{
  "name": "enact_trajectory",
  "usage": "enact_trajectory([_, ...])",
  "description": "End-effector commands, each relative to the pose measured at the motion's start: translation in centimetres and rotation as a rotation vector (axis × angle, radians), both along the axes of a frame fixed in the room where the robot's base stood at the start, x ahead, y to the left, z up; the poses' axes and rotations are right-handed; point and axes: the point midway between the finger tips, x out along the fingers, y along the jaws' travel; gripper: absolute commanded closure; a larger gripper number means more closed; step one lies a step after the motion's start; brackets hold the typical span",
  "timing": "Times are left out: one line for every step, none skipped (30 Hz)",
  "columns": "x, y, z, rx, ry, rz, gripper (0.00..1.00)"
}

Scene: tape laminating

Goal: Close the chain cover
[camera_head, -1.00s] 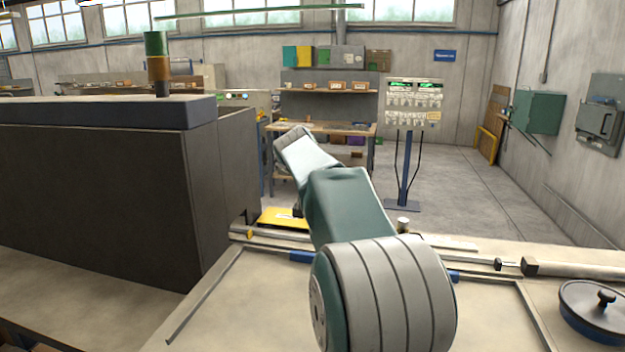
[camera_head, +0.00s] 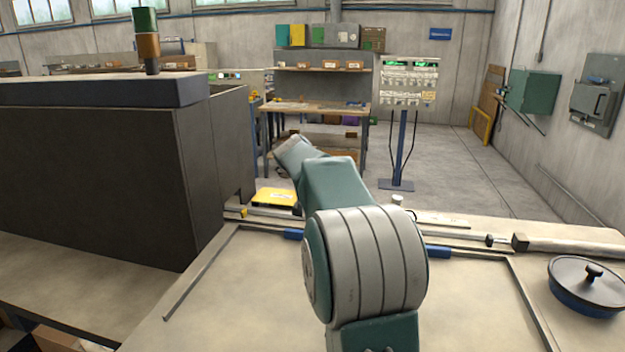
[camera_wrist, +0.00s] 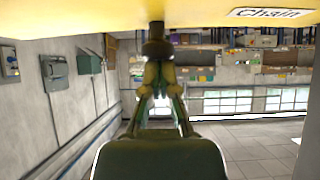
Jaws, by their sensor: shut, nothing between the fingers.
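The yellow chain cover (camera_head: 275,197) shows in the head view beyond the bench's back edge area, left of my arm; it looks nearly flat there. In the wrist view the yellow panel (camera_wrist: 75,16) fills the top edge and bears a white "Chain" label (camera_wrist: 276,13). A dark round knob (camera_wrist: 156,42) projects from the panel, right at the tips of my gripper (camera_wrist: 158,72). My gripper is shut with nothing between its fingers. I cannot tell whether the tips touch the knob. In the head view my arm hides the gripper. How far the cover is open cannot be told.
A large dark box-shaped machine housing (camera_head: 95,180) stands at the left. A metal rail (camera_head: 465,234) runs along the back of the pale bench top (camera_head: 240,300). A lidded dark pan (camera_head: 588,285) sits at the right. The bench's middle is clear around my arm.

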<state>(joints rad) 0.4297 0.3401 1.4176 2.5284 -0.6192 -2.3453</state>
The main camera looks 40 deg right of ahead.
Motion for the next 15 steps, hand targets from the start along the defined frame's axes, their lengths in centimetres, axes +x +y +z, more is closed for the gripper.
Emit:
enact_trajectory([0.0,-0.1,-0.7,0.006,0.01,-0.001,1.0])
enact_trajectory([0.0,0.0,-0.7,0.006,0.01,-0.001,1.0])
enact_trajectory([0.0,0.0,-0.8,0.007,0.012,-0.001,1.0])
enact_trajectory([0.0,0.0,-0.8,0.008,0.013,-0.001,1.0])
enact_trajectory([0.0,0.0,-0.9,0.008,0.013,-0.001,1.0])
enact_trajectory([0.0,0.0,-0.9,0.008,0.015,-0.002,1.0])
enact_trajectory([0.0,0.0,-1.0,0.009,0.016,-0.002,1.0])
enact_trajectory([0.0,0.0,-1.0,0.01,0.016,-0.002,1.0])
enact_trajectory([-0.1,0.1,-1.0,0.009,0.017,-0.002,1.0])
enact_trajectory([-0.2,0.2,-0.9,0.01,0.018,-0.002,1.0])
enact_trajectory([-0.3,0.3,-0.7,0.01,0.018,-0.002,1.0])
enact_trajectory([-0.5,0.6,-0.5,0.009,0.017,-0.002,1.0])
enact_trajectory([-0.7,0.8,-0.2,0.009,0.017,-0.002,1.0])
enact_trajectory([-0.9,1.1,0.1,0.009,0.017,-0.002,1.0])
enact_trajectory([-1.3,1.5,0.7,0.008,0.014,-0.001,1.0])
